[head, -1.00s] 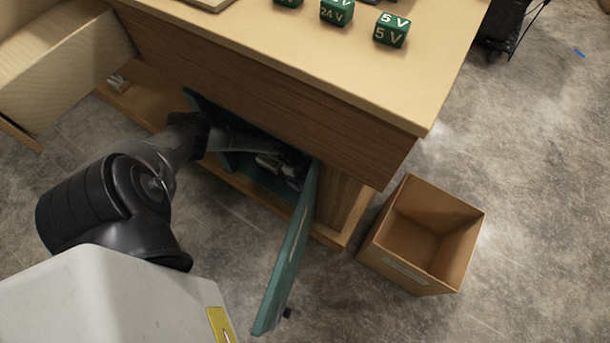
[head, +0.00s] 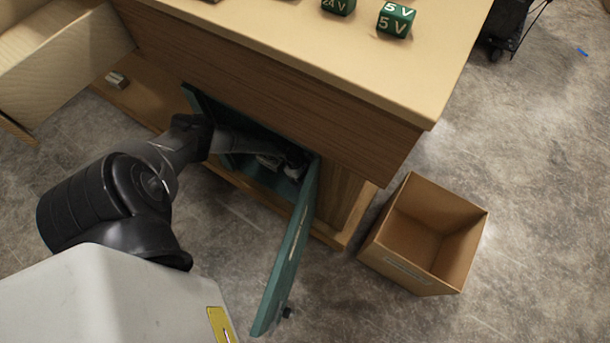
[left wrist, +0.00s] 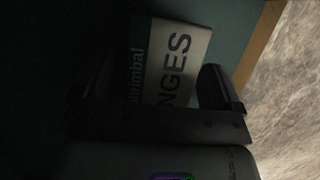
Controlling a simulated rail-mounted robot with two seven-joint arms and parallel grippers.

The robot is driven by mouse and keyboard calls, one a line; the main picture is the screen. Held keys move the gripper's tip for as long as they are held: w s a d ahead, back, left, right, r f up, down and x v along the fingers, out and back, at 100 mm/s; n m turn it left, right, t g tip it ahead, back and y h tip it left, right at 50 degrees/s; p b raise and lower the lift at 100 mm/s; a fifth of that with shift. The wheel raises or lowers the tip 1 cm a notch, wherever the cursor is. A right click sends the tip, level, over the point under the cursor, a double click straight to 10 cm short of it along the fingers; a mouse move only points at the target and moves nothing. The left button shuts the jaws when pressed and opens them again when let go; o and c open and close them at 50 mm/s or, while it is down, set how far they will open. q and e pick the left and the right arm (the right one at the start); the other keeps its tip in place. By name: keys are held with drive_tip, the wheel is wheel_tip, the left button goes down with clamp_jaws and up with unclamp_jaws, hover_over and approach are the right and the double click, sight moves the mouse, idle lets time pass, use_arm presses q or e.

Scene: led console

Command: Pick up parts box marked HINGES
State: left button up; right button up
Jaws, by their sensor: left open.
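The parts box (left wrist: 176,65) shows in the left wrist view as a pale label with dark letters ending in "NGES", turned sideways, beside a teal strip with smaller lettering. The first letters are hidden. My left gripper (left wrist: 155,82) is open, with one dark finger on each side of the label; I cannot tell whether they touch the box. In the head view my left arm reaches into the teal cabinet compartment (head: 235,160) under the desk, and its gripper is mostly hidden in shadow there. My right gripper is not in view.
The teal cabinet door (head: 285,255) stands open to the right of my arm. An open cardboard box (head: 403,268) sits on the floor to the right. An open drawer (head: 65,70) juts out at upper left. Green voltage blocks (head: 396,20) stand on the desktop (head: 330,60).

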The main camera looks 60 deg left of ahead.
use_arm(q)
drive_tip(key=shift+c, duration=0.3)
drive_tip(key=c, duration=1)
